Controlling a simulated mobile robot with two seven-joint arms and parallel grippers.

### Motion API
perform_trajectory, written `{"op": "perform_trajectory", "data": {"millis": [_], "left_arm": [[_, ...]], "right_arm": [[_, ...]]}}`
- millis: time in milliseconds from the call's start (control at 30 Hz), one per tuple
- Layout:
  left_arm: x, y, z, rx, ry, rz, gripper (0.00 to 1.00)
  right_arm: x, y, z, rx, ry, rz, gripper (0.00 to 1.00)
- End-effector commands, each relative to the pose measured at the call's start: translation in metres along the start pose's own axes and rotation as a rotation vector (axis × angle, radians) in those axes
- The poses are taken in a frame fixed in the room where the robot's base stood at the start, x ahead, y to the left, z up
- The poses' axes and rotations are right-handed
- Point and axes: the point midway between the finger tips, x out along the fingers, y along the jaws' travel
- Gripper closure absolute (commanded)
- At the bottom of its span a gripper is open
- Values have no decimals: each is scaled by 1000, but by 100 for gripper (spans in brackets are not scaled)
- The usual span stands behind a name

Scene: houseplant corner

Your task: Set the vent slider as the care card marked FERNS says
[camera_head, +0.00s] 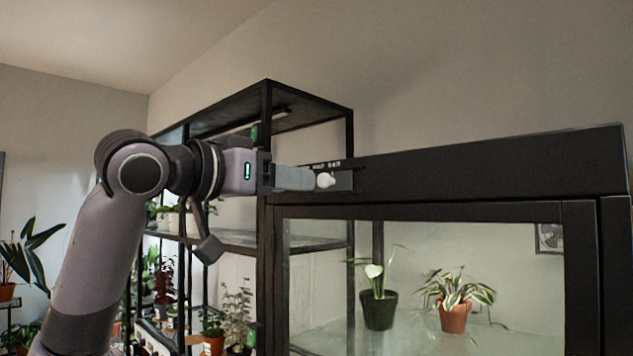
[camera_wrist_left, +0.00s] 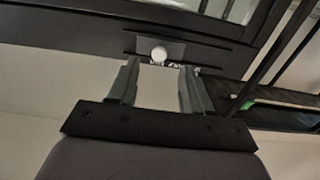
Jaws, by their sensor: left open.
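The vent slider's round white knob (camera_head: 326,180) sits on a dark track at the left end of the cabinet's black top beam. White lettering (camera_head: 322,164) runs above it, too small to read surely. The knob also shows in the left wrist view (camera_wrist_left: 159,53), on a grey plate between two dark rails. My left gripper (camera_head: 311,179) reaches in from the left, its fingertips close to the knob. In the wrist view its two fingers (camera_wrist_left: 158,68) are apart, with the knob just past their tips; contact cannot be told. I see no readable FERNS card.
The glass cabinet (camera_head: 420,210) holds a plant in a black pot (camera_head: 379,310) and one in a terracotta pot (camera_head: 454,316). A black shelf rack (camera_head: 310,105) with several plants stands behind my left arm. Wall space above the beam is free.

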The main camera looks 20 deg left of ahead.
Motion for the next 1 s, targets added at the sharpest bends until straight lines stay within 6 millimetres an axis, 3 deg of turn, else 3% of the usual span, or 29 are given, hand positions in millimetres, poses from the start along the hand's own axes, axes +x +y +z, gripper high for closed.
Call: {"op": "perform_trajectory", "data": {"millis": [167, 600, 933, 967, 1000], "left_arm": [[3, 0, -11, -4, 12, 2, 50], [62, 0, -11, -4, 13, 1, 50], [67, 0, -9, -2, 13, 1, 50], [67, 0, -9, -2, 13, 1, 57], [67, 0, -9, -2, 13, 1, 70]], "right_arm": [[-2, 0, -3, 0, 0, 0, 57], [-14, 0, -18, 0, 0, 0, 57], [-14, 0, -19, 0, 0, 0, 57], [-14, 0, -19, 0, 0, 0, 57], [-14, 0, -19, 0, 0, 0, 57]]}}
